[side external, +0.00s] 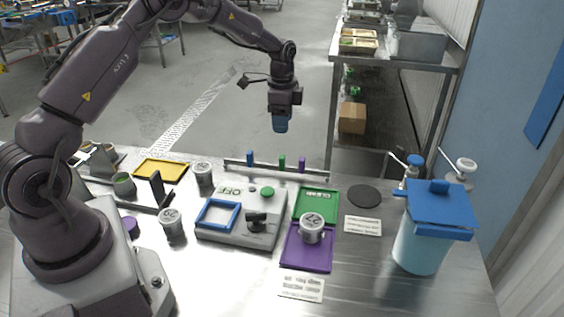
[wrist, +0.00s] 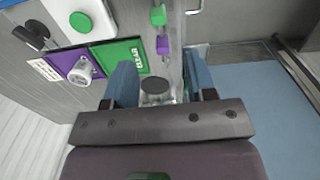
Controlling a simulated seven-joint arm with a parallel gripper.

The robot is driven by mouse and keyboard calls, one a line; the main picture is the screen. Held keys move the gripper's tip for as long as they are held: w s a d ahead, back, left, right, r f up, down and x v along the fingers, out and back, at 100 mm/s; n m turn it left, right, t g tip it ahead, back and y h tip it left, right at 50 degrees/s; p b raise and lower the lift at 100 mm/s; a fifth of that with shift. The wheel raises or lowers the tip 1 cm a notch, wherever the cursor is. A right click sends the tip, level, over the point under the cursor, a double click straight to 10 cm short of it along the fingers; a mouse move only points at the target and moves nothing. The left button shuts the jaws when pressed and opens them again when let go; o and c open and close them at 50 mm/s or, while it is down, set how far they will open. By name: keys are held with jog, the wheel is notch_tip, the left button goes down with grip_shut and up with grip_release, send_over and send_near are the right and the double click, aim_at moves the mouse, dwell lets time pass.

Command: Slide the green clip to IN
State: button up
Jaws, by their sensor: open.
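The green clip (side external: 282,162) stands on a thin metal rail (side external: 240,163) at the table's back edge, between a blue clip (side external: 250,158) and a purple clip (side external: 302,164). In the wrist view the green clip (wrist: 158,15) is at the top edge, with the purple clip (wrist: 163,45) below it. My gripper (side external: 281,126) hangs above the rail, apart from the clips. I cannot read an IN mark on the rail.
In front of the rail are a grey device (side external: 262,232) with a green button, a green CLEAR mat (side external: 325,193), a purple mat (side external: 295,258) bearing a jar, and a black disc (side external: 365,196). A blue-lidded container (side external: 420,245) stands at right. Air around my gripper is free.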

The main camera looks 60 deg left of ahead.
aim_at(282, 156)
notch_tip(282, 156, down, 13)
jog(key=shift+s+f, duration=0.1)
dwell(0.5)
jog(key=shift+c, duration=0.2)
